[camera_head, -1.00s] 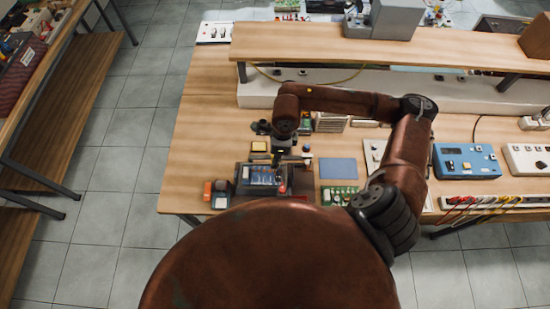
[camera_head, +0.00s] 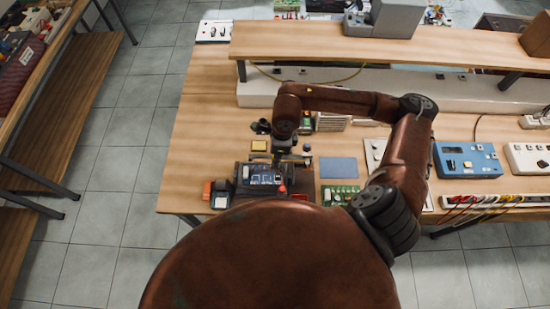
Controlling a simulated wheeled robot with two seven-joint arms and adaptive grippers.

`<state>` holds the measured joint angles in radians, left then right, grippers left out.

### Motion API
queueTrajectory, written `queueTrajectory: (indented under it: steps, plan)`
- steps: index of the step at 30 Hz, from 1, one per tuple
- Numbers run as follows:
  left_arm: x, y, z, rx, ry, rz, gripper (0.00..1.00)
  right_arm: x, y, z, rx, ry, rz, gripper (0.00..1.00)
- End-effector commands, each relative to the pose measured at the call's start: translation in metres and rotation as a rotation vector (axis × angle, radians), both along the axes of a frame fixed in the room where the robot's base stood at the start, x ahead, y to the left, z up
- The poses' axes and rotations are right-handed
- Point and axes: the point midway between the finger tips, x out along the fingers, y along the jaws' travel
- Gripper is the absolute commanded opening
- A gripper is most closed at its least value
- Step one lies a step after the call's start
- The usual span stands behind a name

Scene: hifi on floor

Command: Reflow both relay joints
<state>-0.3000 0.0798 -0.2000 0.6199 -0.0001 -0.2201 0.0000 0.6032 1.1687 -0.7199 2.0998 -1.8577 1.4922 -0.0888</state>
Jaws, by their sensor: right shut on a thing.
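My right arm reaches over the bench from the right, and its gripper (camera_head: 283,160) points down just behind a dark device (camera_head: 243,189) with blue and pale parts on its top. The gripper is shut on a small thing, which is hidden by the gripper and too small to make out. A red knob-like spot (camera_head: 283,190) shows at the device's right part. A green circuit board (camera_head: 340,195) lies to the right of the device. The relay joints cannot be made out. My left gripper is not in view.
A blue mat (camera_head: 338,168) lies behind the green board. A yellow pad (camera_head: 259,146) lies behind the device, and an orange-topped item (camera_head: 208,190) stands at its left. A blue instrument (camera_head: 467,160) stands at the right. A raised shelf (camera_head: 330,43) runs along the back.

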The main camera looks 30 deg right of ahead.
Motion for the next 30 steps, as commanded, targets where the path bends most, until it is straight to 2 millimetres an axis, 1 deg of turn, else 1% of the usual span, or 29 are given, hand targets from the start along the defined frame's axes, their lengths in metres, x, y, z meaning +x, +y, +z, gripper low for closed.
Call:
queueTrajectory:
  steps: [30]
  plan:
    - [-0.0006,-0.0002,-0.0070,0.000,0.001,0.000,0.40,-0.0007,0.0001,-0.0020,0.000,0.002,0.000,0.00]
